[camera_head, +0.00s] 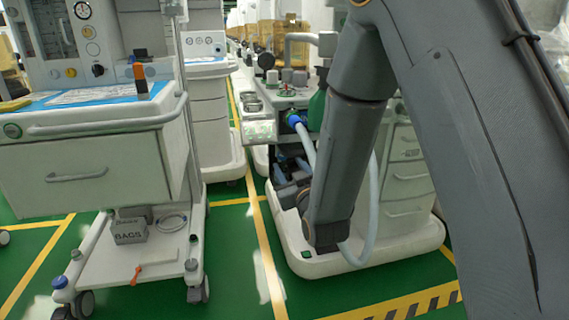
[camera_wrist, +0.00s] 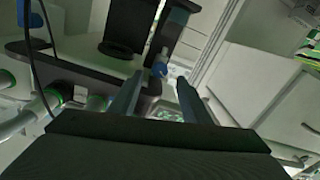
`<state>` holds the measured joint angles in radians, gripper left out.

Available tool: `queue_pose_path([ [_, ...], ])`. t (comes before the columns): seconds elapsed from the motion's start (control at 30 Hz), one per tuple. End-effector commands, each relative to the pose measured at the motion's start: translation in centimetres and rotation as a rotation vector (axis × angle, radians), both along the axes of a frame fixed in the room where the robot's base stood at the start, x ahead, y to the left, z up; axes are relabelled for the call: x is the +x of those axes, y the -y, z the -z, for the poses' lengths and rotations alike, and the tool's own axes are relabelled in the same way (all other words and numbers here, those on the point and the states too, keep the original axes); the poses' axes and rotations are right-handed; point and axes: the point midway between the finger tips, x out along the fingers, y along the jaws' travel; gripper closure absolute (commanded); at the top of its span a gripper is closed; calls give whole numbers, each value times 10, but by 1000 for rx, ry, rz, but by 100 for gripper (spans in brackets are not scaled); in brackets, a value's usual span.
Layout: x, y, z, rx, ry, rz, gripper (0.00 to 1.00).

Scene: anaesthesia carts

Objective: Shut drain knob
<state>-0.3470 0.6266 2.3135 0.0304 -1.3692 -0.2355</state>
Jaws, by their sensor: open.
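A small blue knob-like part (camera_wrist: 159,69) shows in the wrist view, just beyond and between my fingertips, below a dark bracket. It may be the drain knob; it is too small to tell its turn position. My gripper (camera_wrist: 159,80) is open, with its two dark fingers apart and nothing visible between them. The fingers do not visibly touch the blue part. In the head view my arm reaches down in front of the right-hand cart (camera_head: 405,240), and the gripper's fingers cannot be made out there.
A pale hose (camera_head: 371,215) hangs close to my arm at the right-hand cart. Hoses with green ends (camera_wrist: 55,95) lie left in the wrist view, drawers (camera_wrist: 265,85) right. Another cart (camera_head: 85,170) stands at left. A strip of green floor (camera_head: 235,250) lies between the carts.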

Motion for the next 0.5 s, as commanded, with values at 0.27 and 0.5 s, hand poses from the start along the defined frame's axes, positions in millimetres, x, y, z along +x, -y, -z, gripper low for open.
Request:
queue_pose_path([
  [0.27,39,-13,1,3,1,1,57],
  [0.5,52,-17,0,2,0,1,57],
])
